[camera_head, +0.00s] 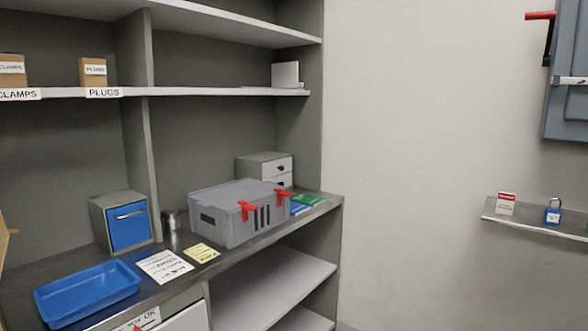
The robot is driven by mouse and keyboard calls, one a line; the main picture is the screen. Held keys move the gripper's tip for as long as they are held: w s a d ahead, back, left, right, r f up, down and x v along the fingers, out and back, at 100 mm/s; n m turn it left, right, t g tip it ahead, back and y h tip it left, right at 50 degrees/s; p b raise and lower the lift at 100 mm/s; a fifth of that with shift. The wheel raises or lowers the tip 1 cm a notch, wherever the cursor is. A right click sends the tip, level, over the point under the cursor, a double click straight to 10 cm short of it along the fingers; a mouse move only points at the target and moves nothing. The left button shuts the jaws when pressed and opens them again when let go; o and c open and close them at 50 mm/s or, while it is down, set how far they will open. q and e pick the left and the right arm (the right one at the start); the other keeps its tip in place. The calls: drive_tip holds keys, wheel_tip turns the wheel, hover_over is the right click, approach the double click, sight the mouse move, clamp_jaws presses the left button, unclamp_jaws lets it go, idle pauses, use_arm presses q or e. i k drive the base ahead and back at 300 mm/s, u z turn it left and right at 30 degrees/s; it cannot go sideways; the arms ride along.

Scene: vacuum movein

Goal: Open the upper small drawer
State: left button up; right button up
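A small grey drawer unit (258,160) stands at the back right of the counter. It has white drawer fronts with dark pulls, one above the other. Its upper small drawer (283,166) looks shut. The lower drawer (284,181) is partly hidden behind a grey case (220,222) with red latches, which stands in front of the unit. Neither of my grippers is in view.
A blue-fronted box (129,227), a metal cup (170,220), papers (164,266) and a blue tray (87,293) lie along the steel counter. Green and blue booklets (302,204) lie right of the case.

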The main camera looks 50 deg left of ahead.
sight(271, 168)
drive_tip(key=u, duration=0.55)
drive_tip(key=i, duration=1.9)
drive_tip(key=u, duration=1)
